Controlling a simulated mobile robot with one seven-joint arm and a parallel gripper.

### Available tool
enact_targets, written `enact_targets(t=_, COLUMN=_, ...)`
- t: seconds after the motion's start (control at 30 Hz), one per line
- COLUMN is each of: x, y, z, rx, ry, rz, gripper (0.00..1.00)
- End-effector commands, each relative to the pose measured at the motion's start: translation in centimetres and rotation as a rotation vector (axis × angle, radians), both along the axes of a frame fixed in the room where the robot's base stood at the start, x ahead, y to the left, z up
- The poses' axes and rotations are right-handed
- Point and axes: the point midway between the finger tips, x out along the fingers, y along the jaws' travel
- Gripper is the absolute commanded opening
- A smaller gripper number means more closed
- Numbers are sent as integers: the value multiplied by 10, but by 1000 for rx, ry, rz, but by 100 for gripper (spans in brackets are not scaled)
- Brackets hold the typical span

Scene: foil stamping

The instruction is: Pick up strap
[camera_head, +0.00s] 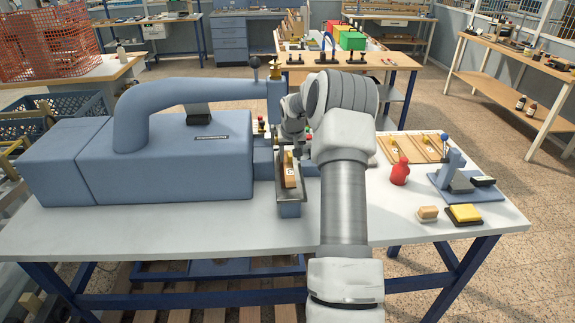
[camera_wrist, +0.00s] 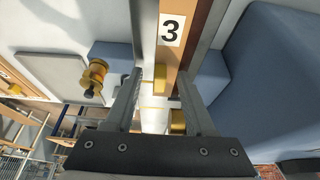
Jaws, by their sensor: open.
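I take the strap to be the tan strip with a white "3" label (camera_wrist: 168,54); no other strap is clearly visible. In the head view the strip (camera_head: 290,182) lies lengthwise in a narrow grey metal channel (camera_head: 289,209) at the front of the blue-grey press (camera_head: 180,150). My gripper (camera_wrist: 160,73) is open, with its fingers apart on either side of the strip's near end in the wrist view. Small yellow pieces show between the fingers. I cannot tell whether the fingers touch anything. In the head view my arm hides most of the gripper.
The press's arm and its knob (camera_head: 255,63) stand close left of my arm.

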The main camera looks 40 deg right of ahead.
Motion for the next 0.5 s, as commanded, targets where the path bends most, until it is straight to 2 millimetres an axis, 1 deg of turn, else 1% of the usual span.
enact_targets(t=0.03, x=0, y=0, z=0, rx=0, ry=0, rz=0, gripper=55)
enact_targets(t=0.33, x=0, y=0, z=1, rx=0, ry=0, rz=0, gripper=1)
enact_targets(t=0.5, x=0, y=0, z=1, rx=0, ry=0, rz=0, gripper=0)
